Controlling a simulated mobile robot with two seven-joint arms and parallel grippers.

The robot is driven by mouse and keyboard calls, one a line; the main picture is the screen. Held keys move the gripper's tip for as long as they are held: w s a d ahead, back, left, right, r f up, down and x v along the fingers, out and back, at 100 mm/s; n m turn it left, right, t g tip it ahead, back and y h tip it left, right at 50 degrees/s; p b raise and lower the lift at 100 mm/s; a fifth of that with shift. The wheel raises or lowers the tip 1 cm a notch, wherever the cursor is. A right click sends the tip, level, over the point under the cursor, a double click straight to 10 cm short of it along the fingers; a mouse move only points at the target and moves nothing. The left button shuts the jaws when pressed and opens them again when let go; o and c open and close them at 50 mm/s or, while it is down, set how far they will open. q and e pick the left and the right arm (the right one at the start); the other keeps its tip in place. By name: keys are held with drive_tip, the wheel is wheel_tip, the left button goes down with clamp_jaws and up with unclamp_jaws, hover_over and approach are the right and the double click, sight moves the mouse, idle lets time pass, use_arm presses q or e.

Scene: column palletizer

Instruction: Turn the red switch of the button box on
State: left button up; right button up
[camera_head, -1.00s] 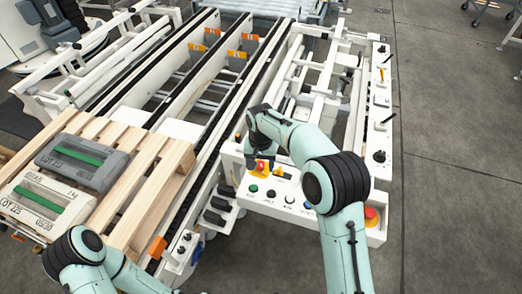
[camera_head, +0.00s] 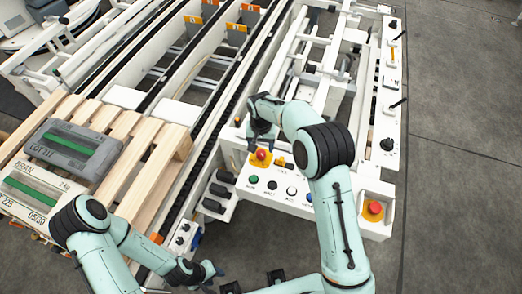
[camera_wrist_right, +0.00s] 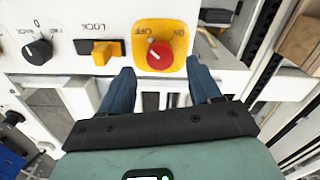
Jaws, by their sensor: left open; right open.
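The red switch (camera_head: 261,155) is a round red knob on a yellow plate on the white button box (camera_head: 240,180). In the right wrist view, the red switch (camera_wrist_right: 160,55) has OFF at its upper left and ON at its right; I cannot tell its setting for sure. My right gripper (camera_head: 262,136) is open just behind the switch in the head view. In the right wrist view, the blue fingertips of my right gripper (camera_wrist_right: 162,82) sit apart, just short of the knob and to either side of it. My left gripper (camera_head: 212,271) is open and empty, low in the head view.
A black knob (camera_wrist_right: 38,51) and an orange LOCK switch (camera_wrist_right: 101,51) sit beside the red switch. Several push buttons line the panel's front; a red emergency stop (camera_head: 374,208) is at its right. Floor at right is clear.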

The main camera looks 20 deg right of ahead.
sight(261, 152)
drive_tip(key=shift+f, duration=1.85)
drive_tip(key=c, duration=1)
drive_tip(key=shift+c, duration=0.2)
